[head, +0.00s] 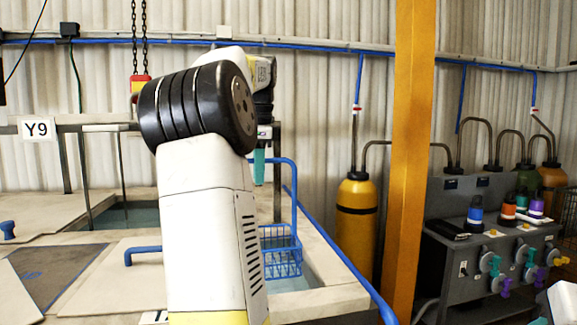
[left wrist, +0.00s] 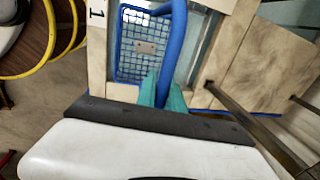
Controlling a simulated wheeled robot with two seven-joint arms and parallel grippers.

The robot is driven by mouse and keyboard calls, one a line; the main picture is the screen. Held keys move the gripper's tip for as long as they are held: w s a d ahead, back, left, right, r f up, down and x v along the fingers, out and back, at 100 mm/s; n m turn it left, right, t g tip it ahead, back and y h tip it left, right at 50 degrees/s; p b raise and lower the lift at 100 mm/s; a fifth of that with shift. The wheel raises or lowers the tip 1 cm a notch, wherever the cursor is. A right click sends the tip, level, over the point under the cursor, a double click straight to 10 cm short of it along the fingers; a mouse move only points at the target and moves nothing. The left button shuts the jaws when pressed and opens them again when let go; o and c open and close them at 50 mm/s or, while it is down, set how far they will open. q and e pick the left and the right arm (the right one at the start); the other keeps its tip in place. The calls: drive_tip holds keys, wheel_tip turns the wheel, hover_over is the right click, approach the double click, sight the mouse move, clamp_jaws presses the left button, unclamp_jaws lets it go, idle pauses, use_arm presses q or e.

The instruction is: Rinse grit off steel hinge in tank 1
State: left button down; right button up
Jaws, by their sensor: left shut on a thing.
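My left gripper (head: 259,167) has teal fingers and is shut on the handle of a blue wire basket (head: 281,262). In the left wrist view the fingers (left wrist: 161,92) close around the blue handle (left wrist: 176,35). A small grey plate with holes, apparently the steel hinge (left wrist: 146,47), lies in the basket mesh. The basket hangs at the opening of the right tank (head: 296,284), which holds bluish water; I cannot tell whether its bottom touches the water. A "1" label (left wrist: 97,13) is on the rim beside it. My right gripper is not in view.
A yellow post (head: 412,150), a yellow cylinder (head: 356,225) and a grey bench (head: 470,255) with bottles stand right. Yellow hoops (left wrist: 55,40) are left of tank 1.

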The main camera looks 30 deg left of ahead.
use_arm(q)
wheel_tip(320, 180, down, 22)
drive_tip(key=shift+r, duration=0.25)
idle(0.6)
idle(0.3)
drive_tip(key=shift+w+d, duration=0.8)
drive_tip(key=shift+d, duration=0.15)
drive_tip(key=shift+s+a, duration=0.8)
drive_tip(key=shift+a, duration=0.25)
drive_tip(key=shift+d, duration=0.15)
